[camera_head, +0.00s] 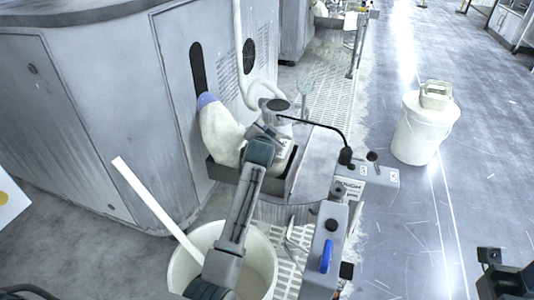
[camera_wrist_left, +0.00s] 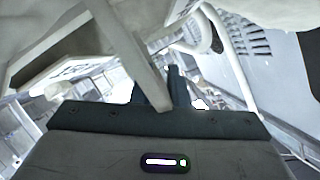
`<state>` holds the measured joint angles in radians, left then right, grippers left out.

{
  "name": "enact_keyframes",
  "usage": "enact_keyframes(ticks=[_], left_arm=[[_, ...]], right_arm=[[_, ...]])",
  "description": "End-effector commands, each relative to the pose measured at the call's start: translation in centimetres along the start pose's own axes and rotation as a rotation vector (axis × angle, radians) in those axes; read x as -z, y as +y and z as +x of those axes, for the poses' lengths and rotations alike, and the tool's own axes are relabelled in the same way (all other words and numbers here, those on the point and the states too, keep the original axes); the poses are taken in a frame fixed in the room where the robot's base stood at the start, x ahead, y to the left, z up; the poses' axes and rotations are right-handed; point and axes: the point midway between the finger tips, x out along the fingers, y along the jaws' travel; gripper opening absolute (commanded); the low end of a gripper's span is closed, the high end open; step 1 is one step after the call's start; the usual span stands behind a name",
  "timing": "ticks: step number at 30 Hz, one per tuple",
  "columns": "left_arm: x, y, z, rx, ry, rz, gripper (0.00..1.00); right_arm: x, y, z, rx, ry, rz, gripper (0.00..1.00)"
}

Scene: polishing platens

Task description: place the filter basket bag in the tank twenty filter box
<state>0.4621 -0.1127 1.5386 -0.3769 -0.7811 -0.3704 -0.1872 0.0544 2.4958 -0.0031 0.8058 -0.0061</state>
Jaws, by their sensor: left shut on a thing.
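The white filter basket bag (camera_head: 221,130) has a blue-purple tip and stands nearly upright against the machine. My left gripper (camera_head: 266,132) is shut on the bag at its right side. The grey filter box (camera_head: 222,173) is directly below, and the bag's lower end is at its opening. I cannot tell whether the bag rests on the box's bottom. In the left wrist view, a pale strip (camera_wrist_left: 128,55) runs down to my left gripper (camera_wrist_left: 172,88). Dark parts at the lower right of the head view seem to be my right gripper (camera_head: 503,272), cut off by the edge.
A round grey tank (camera_head: 318,160) stands beside the box, with a control box (camera_head: 368,182) at its right. A white bucket (camera_head: 263,247) with a pale stick (camera_head: 150,203) is in front. A lidded white bucket (camera_head: 420,135) stands on open floor at right.

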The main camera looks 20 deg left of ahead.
Motion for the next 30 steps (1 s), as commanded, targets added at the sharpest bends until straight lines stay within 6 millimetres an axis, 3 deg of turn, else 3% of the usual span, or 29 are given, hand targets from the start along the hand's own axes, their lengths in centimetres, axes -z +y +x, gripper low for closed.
enact_keyframes(ticks=[10, 21, 22, 25, 30], left_arm=[[-3.8, 2.7, 1.6, 0.001, 0.002, 0.000, 0.00], [-4.0, 2.9, 1.7, 0.001, 0.003, 0.000, 0.00], [-4.1, 3.0, 1.7, 0.000, 0.002, 0.000, 0.16], [-4.1, 2.9, 1.7, 0.001, 0.002, 0.000, 0.36], [-4.1, 2.9, 1.7, 0.001, 0.002, 0.000, 0.36]], right_arm=[[-0.2, -0.1, -1.6, -0.018, 0.008, -0.014, 0.36], [-0.2, -0.1, -1.2, -0.022, 0.012, -0.017, 0.36], [-0.2, -0.1, -1.2, -0.022, 0.012, -0.017, 0.36], [-0.2, -0.1, -1.2, -0.022, 0.013, -0.017, 0.36], [-0.2, -0.1, -1.3, -0.021, 0.012, -0.017, 0.36]])
